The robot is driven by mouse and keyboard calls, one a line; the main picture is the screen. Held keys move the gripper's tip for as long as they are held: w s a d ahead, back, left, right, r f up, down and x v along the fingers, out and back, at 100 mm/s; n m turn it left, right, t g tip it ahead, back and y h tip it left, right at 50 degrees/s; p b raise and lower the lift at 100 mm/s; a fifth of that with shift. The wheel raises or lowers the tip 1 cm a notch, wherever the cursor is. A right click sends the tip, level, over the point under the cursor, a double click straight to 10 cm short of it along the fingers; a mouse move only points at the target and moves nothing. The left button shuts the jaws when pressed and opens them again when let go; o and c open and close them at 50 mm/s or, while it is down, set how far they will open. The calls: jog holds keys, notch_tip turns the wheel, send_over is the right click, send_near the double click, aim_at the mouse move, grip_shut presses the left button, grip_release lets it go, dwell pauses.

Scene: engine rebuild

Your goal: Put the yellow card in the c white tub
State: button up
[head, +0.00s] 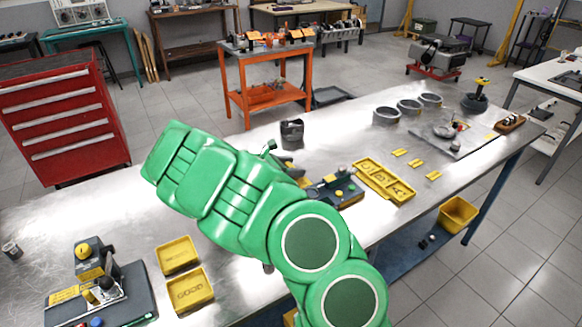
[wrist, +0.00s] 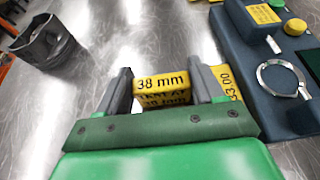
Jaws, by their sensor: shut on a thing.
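My gripper (wrist: 161,85) is shut on a yellow block-like piece (wrist: 162,83) marked "38 mm", with more print on its lower face. In the head view my green arm hides most of the gripper and this piece. Small yellow cards (head: 416,163) lie on the steel bench, right of a yellow tray (head: 364,179) with lettered compartments; the letters are hard to read. I cannot make out a plainly white tub. Three round grey ring-like vessels (head: 409,106) stand at the bench's far side.
A dark cup (head: 291,133) stands behind my gripper and shows at left in the wrist view (wrist: 43,42). A dark blue fixture (wrist: 270,60) is close on the right, with a yellow label (wrist: 232,88) beside it. Two yellow trays (head: 178,254) lie front left.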

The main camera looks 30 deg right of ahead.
jog(key=shift+f, duration=0.15)
jog(key=o, duration=1)
jog(key=shift+a+r, duration=0.1)
jog(key=shift+r, duration=0.1)
jog(key=v, duration=1.1)
jog(key=shift+a, duration=0.2)
jog(key=shift+a+r, duration=0.1)
jog(key=shift+a, duration=0.1)
jog(key=c, duration=0.8)
